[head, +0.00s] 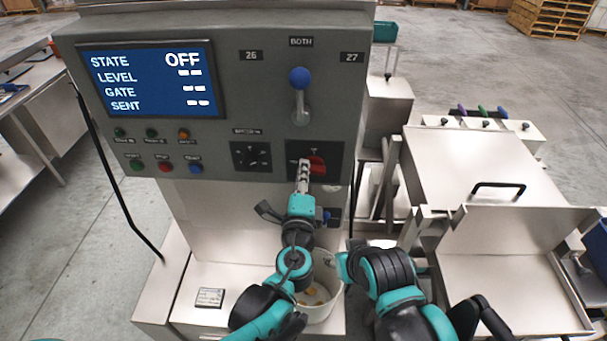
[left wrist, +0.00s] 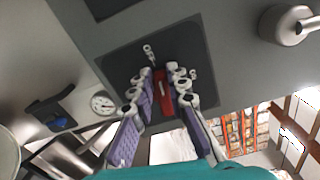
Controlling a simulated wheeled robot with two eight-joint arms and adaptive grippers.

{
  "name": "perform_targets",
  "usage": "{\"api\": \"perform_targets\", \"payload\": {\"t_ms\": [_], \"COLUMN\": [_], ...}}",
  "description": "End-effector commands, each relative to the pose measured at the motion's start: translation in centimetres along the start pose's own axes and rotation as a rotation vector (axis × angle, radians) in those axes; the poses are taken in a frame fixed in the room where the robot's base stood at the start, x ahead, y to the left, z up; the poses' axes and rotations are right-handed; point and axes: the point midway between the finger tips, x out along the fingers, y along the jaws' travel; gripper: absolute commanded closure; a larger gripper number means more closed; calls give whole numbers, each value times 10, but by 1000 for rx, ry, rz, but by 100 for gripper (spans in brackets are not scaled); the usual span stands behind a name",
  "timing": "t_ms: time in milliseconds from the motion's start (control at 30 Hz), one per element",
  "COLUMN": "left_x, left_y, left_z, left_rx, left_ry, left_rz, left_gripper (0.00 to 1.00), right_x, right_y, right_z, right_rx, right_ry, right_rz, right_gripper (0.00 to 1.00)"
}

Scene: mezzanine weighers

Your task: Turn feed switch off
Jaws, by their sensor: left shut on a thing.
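The feed switch is a red rotary knob (head: 317,165) on a dark square plate at the lower right of the grey control panel (head: 225,110). In the left wrist view the red handle (left wrist: 163,88) stands between my finger pads. My left gripper (head: 304,172) reaches up to the switch and is shut on the red handle. The fingers partly hide the knob and its labels in the head view. The blue display (head: 148,80) reads STATE OFF. My right arm is low at the right; its fingers do not show.
A blue-knobbed lever (head: 299,78) stands above the switch. Another dark switch plate (head: 251,156) is to its left, with several small buttons farther left. A white bucket (head: 318,303) stands below. Steel bins (head: 480,165) are at the right.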

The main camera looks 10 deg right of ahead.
Motion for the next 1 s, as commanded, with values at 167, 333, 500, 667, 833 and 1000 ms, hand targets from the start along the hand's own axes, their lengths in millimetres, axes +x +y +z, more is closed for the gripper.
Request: {"api": "perform_targets", "payload": {"t_ms": [167, 333, 500, 667, 833, 1000], "left_x": [1, 0, 0, 0, 0, 0], "left_y": [3, 4, 4, 4, 4, 4], "left_z": [0, 0, -1, -1, -1, -1], "left_rx": [-98, -157, -185, -191, -191, -191], "left_ry": [0, 0, 1, 1, 1, 1], "left_rz": [0, 0, 0, 0, 0, 0], "left_gripper": [100, 100, 100, 100, 100, 66], "right_x": [4, 6, 6, 6, 6, 6], "right_y": [0, 0, 0, 0, 0, 0], "right_z": [3, 4, 5, 5, 5, 5], "right_rx": [0, 0, 0, 0, 0, 0], "right_ry": [0, 0, 0, 0, 0, 0], "right_rz": [0, 0, 0, 0, 0, 0], "right_gripper": [60, 60, 60, 60, 60, 60]}}
